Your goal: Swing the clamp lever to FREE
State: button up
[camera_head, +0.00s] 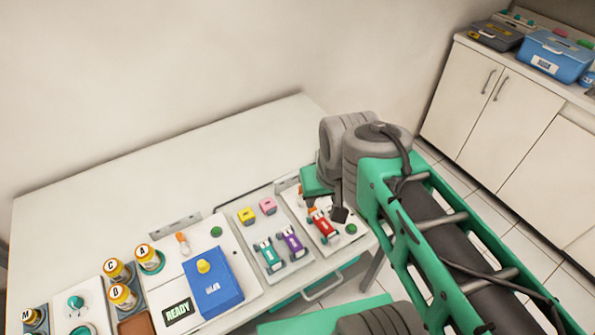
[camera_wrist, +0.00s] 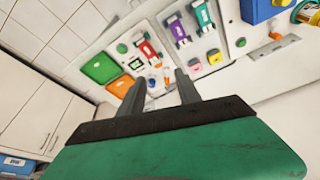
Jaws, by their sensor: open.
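My gripper (camera_wrist: 160,78) is open and empty in the wrist view, its two grey fingers spread over the end panel. In the camera_head view, its dark fingertip (camera_head: 340,213) shows beside a red piece with teal ends (camera_head: 322,228). No FREE mark is readable. My arm hides part of the end panel in the camera_head view.
Teal (camera_head: 270,256) and purple (camera_head: 292,243) pieces lie on the neighbouring panel, with yellow (camera_head: 246,215) and pink (camera_head: 268,205) blocks behind. A blue box (camera_head: 214,284) and several labelled jars stand left. The white table (camera_head: 130,165) is clear at the back.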

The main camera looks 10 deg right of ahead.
jog(key=w+f+m+g+b, duration=0.1)
jog(key=w+f+b, duration=0.1)
jog(key=w, duration=0.4)
jog(key=w+f+m+g+b, duration=0.1)
jog(key=w+f+m, duration=0.1)
jog(key=w+f, duration=0.3)
jog(key=w+f+m+g+b, duration=0.1)
jog(key=w+f+m+b, duration=0.1)
jog(key=w+f, duration=0.2)
jog(key=shift+w+f+g+b, duration=0.2)
jog(key=shift+w+g+b, duration=0.15)
jog(key=shift+w, duration=1.5)
jog(key=shift+w+f+m, duration=0.15)
jog(key=shift+f+m, duration=0.15)
notch_tip(320, 180, down, 7)
jog(key=shift+f+p, duration=0.1)
jog(key=shift+p, duration=0.35)
jog(key=shift+c, duration=0.2)
grip_shut()
